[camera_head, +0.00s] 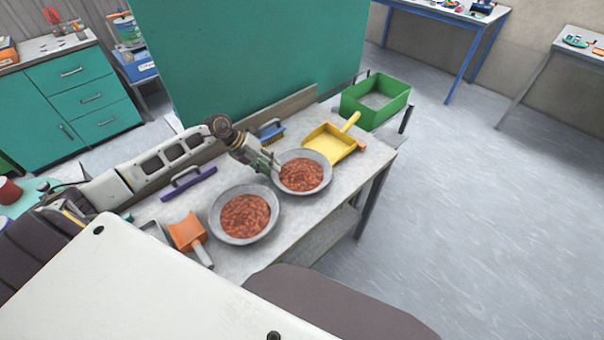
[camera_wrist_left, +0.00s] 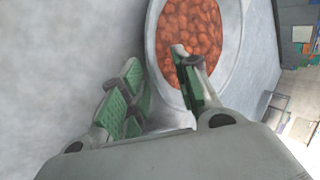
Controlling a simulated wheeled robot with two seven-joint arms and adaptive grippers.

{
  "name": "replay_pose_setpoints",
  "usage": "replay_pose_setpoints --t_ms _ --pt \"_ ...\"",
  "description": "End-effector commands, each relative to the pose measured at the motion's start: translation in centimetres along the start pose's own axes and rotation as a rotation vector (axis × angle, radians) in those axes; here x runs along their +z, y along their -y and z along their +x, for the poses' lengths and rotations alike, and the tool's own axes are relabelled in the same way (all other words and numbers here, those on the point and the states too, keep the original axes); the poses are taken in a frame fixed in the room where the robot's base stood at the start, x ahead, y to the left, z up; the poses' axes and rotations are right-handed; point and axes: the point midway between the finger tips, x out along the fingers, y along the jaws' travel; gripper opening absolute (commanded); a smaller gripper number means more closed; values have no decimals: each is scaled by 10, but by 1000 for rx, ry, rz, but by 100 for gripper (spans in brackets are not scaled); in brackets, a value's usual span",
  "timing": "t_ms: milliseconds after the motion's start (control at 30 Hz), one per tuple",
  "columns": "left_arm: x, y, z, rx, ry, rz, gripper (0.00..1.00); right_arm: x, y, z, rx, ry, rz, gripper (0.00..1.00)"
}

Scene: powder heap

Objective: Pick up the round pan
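Two round grey metal pans with reddish-brown lumps in them stand on the workbench. The far pan (camera_head: 305,195) is beside my left gripper (camera_head: 270,166); the near pan (camera_head: 275,212) stands nearer and to the left. In the left wrist view the gripper (camera_wrist_left: 162,88) is open, with green pads on its fingers. One finger is over the inside of the pan (camera_wrist_left: 232,35) and the other is outside it, with the rim between them. Whether either finger touches the rim I cannot tell. My right gripper is not in view.
A green crate (camera_head: 376,112) stands at the far end. A teal panel (camera_head: 240,60) rises behind.

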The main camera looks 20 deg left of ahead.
Motion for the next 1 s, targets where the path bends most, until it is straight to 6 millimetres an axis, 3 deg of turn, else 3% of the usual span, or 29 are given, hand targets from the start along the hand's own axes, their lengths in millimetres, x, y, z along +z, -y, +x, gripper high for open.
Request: replay_pose_setpoints --t_ms 433,1000 --pt "-3 2 35 -2 1 0 31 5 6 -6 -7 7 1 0" --pt "-3 1 38 0 0 0 31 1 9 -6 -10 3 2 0"
